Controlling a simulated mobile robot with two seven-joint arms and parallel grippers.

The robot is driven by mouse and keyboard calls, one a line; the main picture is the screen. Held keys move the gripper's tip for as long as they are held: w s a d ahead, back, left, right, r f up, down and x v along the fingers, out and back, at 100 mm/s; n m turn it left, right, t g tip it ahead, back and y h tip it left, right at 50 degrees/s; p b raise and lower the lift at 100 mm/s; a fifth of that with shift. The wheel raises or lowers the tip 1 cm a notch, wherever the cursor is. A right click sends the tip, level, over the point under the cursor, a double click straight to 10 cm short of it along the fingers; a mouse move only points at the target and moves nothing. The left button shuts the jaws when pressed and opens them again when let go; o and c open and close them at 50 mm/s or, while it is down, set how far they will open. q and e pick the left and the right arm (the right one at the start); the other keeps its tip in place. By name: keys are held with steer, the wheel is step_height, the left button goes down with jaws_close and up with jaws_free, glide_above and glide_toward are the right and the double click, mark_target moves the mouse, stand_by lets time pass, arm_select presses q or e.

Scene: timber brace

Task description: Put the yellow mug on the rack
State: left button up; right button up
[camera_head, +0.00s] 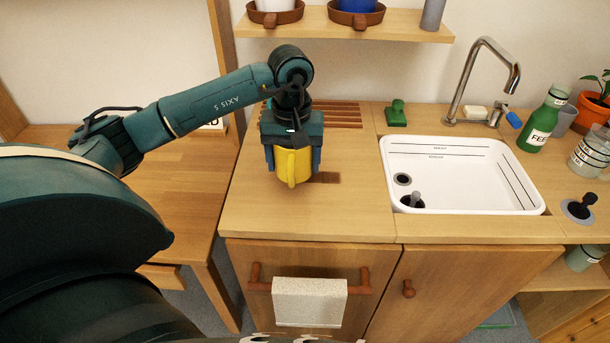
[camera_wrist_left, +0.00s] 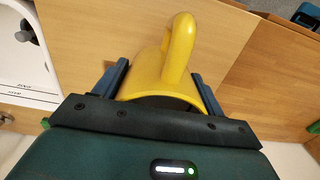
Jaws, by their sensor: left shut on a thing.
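The yellow mug (camera_head: 291,172) hangs below my left gripper (camera_head: 293,160), over the wooden counter left of the sink. The gripper points down and is shut on the mug, with a blue finger on either side. The mug also shows in the left wrist view (camera_wrist_left: 158,72), its handle standing out between the fingers. A dark shadow lies on the counter to the mug's right. The slatted reddish wooden rack (camera_head: 340,115) lies at the back of the counter, partly hidden behind my left gripper. My right gripper is not in view.
A green object (camera_head: 396,114) stands right of the rack. The white sink (camera_head: 465,178) and tap (camera_head: 480,70) are further right, with a green bottle (camera_head: 544,122) beyond. A shelf (camera_head: 400,25) with pots is above. The counter front is clear.

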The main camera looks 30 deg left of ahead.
arm_select(q)
steer(key=shift+f, duration=3.55)
steer(key=shift+f, duration=0.2)
steer(key=o, duration=1.1)
steer(key=shift+s, duration=0.1)
steer(key=shift+o, duration=0.2)
